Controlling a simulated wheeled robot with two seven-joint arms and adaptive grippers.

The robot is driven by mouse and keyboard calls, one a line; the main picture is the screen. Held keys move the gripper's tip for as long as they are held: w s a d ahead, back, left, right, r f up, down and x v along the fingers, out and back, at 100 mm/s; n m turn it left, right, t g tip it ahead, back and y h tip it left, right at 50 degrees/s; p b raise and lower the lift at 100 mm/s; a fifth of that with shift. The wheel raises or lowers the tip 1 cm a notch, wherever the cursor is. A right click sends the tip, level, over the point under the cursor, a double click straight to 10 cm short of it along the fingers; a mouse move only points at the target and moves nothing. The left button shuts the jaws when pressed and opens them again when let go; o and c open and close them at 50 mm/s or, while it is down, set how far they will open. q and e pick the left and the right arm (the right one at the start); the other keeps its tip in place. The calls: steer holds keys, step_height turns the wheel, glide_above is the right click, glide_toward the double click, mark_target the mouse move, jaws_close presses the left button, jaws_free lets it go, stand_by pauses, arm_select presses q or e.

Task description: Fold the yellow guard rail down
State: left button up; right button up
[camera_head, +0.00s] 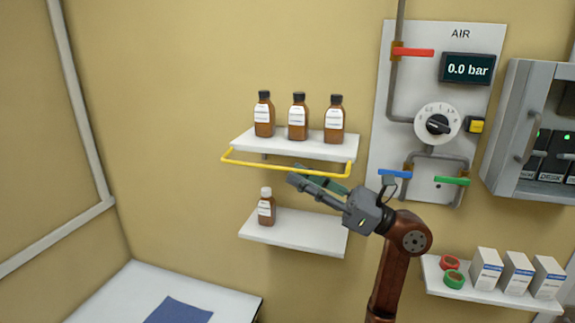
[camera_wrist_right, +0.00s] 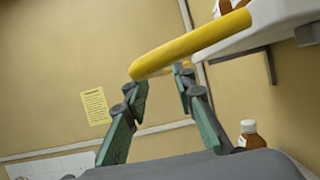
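The yellow guard rail (camera_head: 285,169) runs along the front of the upper white shelf (camera_head: 300,148), its bar at or slightly below the shelf's front edge. My right gripper (camera_head: 300,176) is just below the rail, toward its right half, reaching in from the lower right. In the right wrist view the rail (camera_wrist_right: 195,45) crosses close above my fingertips (camera_wrist_right: 158,80). The two fingers are apart with nothing between them. I cannot tell whether a fingertip touches the rail. My left gripper is not in view.
Brown bottles (camera_head: 298,117) stand on the upper shelf. The air panel (camera_head: 436,110) with coloured valve handles is to the right. A small shelf with boxes (camera_head: 518,272) is at lower right.

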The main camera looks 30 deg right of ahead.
mark_target(287, 170)
steer(key=shift+p+x, duration=0.4)
steer(key=shift+x, duration=1.45)
steer(key=shift+c, duration=0.5)
jaws_close()
